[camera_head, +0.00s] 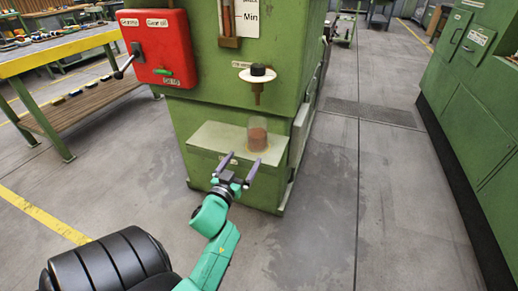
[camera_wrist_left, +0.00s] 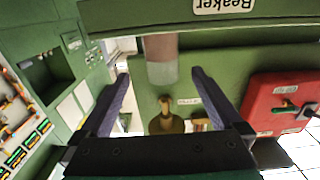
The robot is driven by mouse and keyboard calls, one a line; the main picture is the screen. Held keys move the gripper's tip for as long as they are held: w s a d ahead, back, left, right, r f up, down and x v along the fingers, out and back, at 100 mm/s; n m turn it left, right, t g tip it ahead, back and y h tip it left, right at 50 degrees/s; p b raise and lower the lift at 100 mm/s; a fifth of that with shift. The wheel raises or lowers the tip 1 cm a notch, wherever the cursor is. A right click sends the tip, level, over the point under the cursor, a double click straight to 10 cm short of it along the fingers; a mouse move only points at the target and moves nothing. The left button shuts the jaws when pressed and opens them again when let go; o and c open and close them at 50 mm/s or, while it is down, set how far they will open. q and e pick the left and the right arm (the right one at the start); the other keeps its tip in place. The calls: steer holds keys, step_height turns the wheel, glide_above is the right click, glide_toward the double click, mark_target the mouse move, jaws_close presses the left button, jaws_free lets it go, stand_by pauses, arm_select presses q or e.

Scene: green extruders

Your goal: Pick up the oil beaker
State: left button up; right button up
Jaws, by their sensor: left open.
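The oil beaker (camera_head: 257,135), a clear glass with brown oil in it, stands upright on a green shelf (camera_head: 210,137) of the green machine. My left gripper (camera_head: 241,160) is open and empty at the shelf's front edge, its fingers pointing at the beaker. In the left wrist view, which is upside down, the beaker (camera_wrist_left: 161,60) shows in the gap between the two fingertips (camera_wrist_left: 161,76). I cannot tell whether the fingertips reach beside the glass. My right gripper is not in view.
A red box (camera_head: 160,45) with handles is on the machine at left. A yellow-edged workbench (camera_head: 60,52) stands farther left. Green cabinets (camera_head: 475,110) line the right. The floor between is clear.

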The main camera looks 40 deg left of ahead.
mark_target(257, 135)
arm_select(q)
steer(key=b+x, duration=0.1)
steer(key=x, duration=0.6)
steer(key=b+x, duration=0.1)
steer(key=x, duration=0.5)
steer(key=shift+w+a+r, duration=0.1)
steer(key=shift+w+a, duration=0.2)
steer(key=shift+a, duration=0.05)
steer(key=shift+s+r, duration=0.1)
steer(key=shift+c, duration=0.6)
steer(key=c, duration=1.4)
steer(key=shift+c, duration=0.2)
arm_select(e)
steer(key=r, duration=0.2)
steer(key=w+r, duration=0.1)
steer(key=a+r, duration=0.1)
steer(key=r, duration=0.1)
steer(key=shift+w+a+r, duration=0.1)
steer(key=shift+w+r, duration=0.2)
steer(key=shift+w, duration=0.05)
arm_select(q)
steer(key=shift+r, duration=0.1)
